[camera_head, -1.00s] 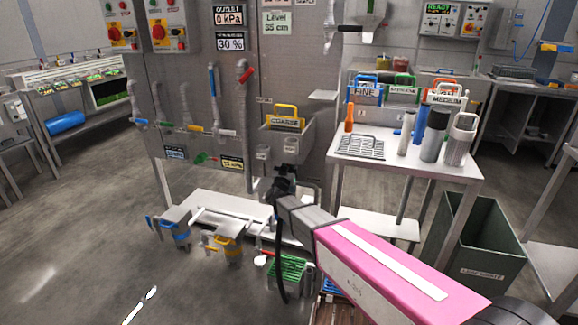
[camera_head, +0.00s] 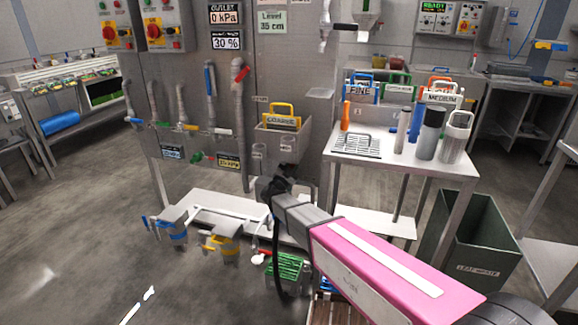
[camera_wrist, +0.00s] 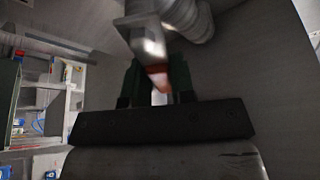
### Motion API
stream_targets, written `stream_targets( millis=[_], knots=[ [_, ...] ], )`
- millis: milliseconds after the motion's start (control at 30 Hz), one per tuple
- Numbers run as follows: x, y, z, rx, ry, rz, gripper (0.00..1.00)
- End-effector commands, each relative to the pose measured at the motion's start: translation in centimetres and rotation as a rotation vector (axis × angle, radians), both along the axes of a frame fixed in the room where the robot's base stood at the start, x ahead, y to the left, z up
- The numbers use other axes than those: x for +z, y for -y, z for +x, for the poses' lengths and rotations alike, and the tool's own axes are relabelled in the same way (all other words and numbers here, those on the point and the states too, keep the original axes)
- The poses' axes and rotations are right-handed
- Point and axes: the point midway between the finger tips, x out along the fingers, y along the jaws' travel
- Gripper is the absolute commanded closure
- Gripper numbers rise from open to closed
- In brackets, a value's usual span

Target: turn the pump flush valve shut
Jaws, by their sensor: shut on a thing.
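In the wrist view, the two dark fingers of my gripper (camera_wrist: 158,88) are closed around an orange-red handle piece (camera_wrist: 158,75). It sits just below a pale metal valve body (camera_wrist: 147,38) joined to a grey pipe. I take this for the pump flush valve, but no label on it is legible. In the head view, my gripper (camera_head: 274,190) is low in front of the grey panel, below the yellow-handled COARSE basket (camera_head: 283,118). My own wrist hides the fingertips and the held handle there.
The white-topped table (camera_head: 395,155) with bottles and baskets stands to the right. Pump-like units with blue (camera_head: 168,226) and yellow (camera_head: 220,242) parts are low on the left. A dark waste bin (camera_head: 465,240) stands right.

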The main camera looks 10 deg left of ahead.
Motion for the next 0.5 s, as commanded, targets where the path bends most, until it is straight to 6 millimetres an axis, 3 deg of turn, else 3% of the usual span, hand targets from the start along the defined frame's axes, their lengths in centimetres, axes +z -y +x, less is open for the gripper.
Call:
stream_targets(
  millis=[500],
  knots=[
    [-1.9,1.8,-0.1,-0.002,0.039,0.492,1.00]
  ],
)
